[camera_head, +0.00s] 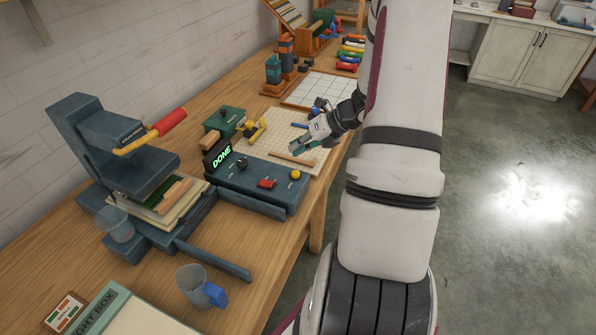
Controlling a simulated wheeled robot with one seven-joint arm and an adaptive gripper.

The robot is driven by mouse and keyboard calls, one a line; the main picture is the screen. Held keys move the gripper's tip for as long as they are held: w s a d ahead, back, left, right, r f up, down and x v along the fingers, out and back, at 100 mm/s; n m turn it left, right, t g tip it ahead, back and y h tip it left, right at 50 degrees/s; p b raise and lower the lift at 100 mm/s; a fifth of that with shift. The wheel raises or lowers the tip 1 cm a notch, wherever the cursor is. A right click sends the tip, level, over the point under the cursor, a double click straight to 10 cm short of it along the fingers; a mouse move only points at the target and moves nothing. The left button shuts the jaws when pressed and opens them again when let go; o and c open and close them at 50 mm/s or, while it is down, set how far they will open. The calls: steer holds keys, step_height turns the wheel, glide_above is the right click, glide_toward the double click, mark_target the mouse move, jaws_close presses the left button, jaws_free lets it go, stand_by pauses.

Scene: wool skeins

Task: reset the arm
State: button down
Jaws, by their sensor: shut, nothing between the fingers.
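My arm (395,190) rises from the bottom of the picture along the right side of the workbench. Part of the bench and floor behind my arm is hidden.
Gridded mats (265,124) and colourful skeins (350,50) lie farther back. Open floor (500,160) is at right.

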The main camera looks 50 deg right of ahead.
stand_by(0.8)
steer(key=a+r+n+g, duration=0.4)
steer(key=a+r+n, duration=1.2)
steer(key=a+n, duration=0.3)
steer(key=s+a+r+n+h, duration=0.1)
steer(key=s+a+r+n, duration=0.2)
steer(key=s+n, duration=0.2)
steer(key=s+a+r+n+h, duration=0.1)
steer(key=s+a+r+n, duration=0.2)
steer(key=s+n, duration=0.3)
steer(key=s+a+r+n+t+h, duration=0.1)
steer(key=s+a+r+n, duration=0.2)
steer(key=n, duration=0.7)
steer(key=shift+s+a+r+h, duration=0.35)
steer(key=shift+s+a+h, duration=0.05)
steer(key=shift+s+a, duration=0.75)
